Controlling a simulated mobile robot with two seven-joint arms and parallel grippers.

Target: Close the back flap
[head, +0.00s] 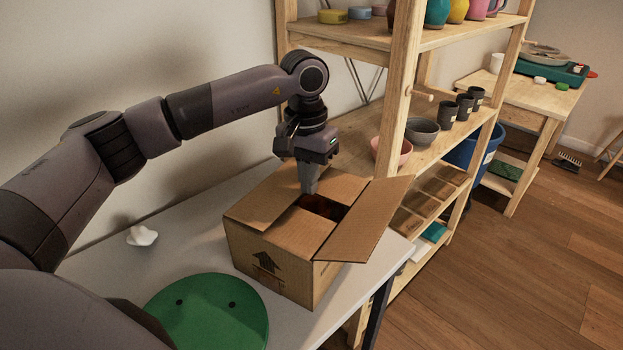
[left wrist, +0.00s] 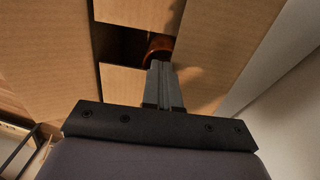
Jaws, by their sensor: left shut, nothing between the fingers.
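An open cardboard box (head: 268,262) stands on the grey table. Its back flap (head: 341,187) is at the far side of the dark opening; it also shows in the left wrist view (left wrist: 120,84), low and partly behind my fingers. I cannot tell its exact angle. The front flap (head: 298,231) leans in over the near part of the opening. The left flap (head: 252,200) and the right flap (head: 370,220) spread outward. My left gripper (head: 309,190) is shut and empty, pointing down at the opening beside the back flap. My right gripper is not in view.
A reddish-brown object (left wrist: 160,46) shows inside the box. A green disc (head: 208,312) and a small white lump (head: 141,236) lie on the table. A wooden shelf (head: 403,90) with bowls and cups stands close behind and right of the box.

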